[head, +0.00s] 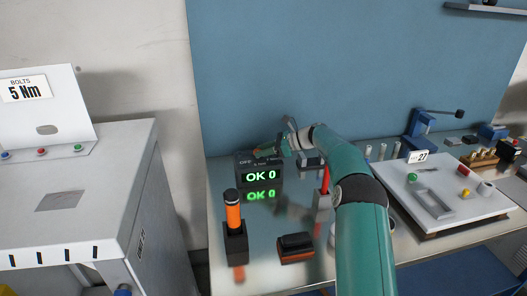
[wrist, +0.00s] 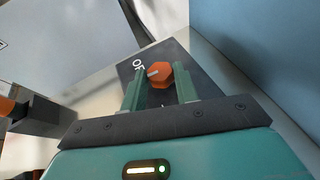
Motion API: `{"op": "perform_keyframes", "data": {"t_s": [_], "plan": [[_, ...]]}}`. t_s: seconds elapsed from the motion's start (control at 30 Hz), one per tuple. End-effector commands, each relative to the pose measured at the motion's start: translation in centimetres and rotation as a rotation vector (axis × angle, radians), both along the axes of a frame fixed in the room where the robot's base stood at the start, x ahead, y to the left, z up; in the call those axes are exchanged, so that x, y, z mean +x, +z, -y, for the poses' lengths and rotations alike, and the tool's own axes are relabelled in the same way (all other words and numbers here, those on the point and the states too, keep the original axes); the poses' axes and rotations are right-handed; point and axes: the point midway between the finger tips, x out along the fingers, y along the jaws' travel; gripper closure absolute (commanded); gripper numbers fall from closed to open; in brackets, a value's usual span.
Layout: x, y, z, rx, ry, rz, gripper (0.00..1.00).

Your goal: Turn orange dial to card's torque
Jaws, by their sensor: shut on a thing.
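A card (head: 24,89) on the white machine at the left reads "BOLTS 5 Nm". My gripper (wrist: 159,83) is shut on the dial, one green finger on each side. In the head view my gripper (head: 268,150) is over the top of the box and hides most of the dial. The scale lettering is mostly unreadable; large white letters (wrist: 138,64) show beside the dial.
An orange-and-black tool (head: 233,215) stands upright in a holder in front of the box. A black and orange block (head: 296,247) lies to its right. A white tray (head: 445,215) with small parts is at the right. A blue wall panel (head: 290,65) rises behind the bench.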

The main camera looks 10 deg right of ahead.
Motion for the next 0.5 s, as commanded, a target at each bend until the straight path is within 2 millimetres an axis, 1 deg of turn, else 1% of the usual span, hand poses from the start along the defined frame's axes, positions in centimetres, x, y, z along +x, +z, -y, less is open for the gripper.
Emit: {"op": "perform_keyframes", "data": {"t_s": [0.23,0.5], "plan": [[0.15,0.02,0.08,0.000,0.064,0.002,0.93],[0.17,0.06,0.11,0.001,0.086,0.001,0.93]]}}
